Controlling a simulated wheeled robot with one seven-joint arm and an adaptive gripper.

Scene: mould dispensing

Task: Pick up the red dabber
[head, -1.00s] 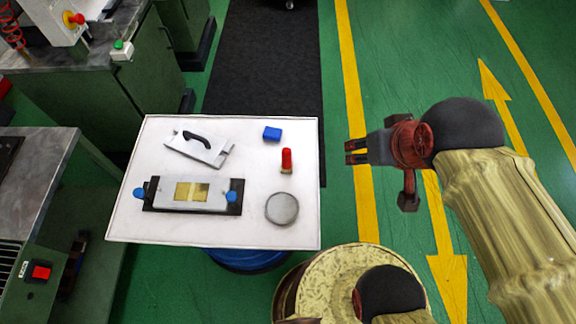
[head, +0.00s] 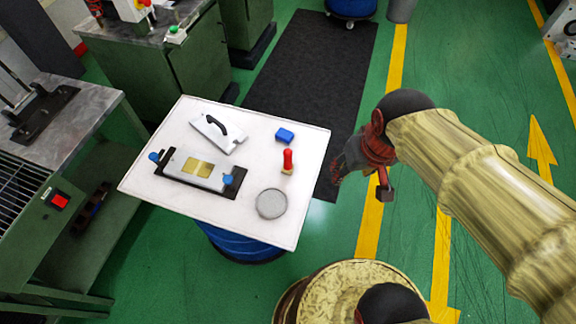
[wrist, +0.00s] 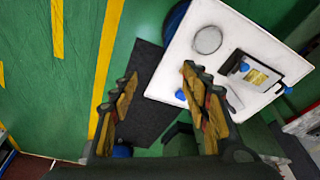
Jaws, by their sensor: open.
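The red dabber (head: 288,158) stands upright on the white tabletop (head: 150,185), near its right side. It has a red handle above a small tan base. My gripper (head: 338,176) is just beyond the table's right edge, to the right of the dabber and apart from it. In the wrist view my gripper (wrist: 159,80) shows two spread fingers with nothing between them. I cannot make out the dabber in the wrist view; the right finger hides part of the tabletop there.
Green machines (head: 180,75) stand behind and left. Floor on the right is clear.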

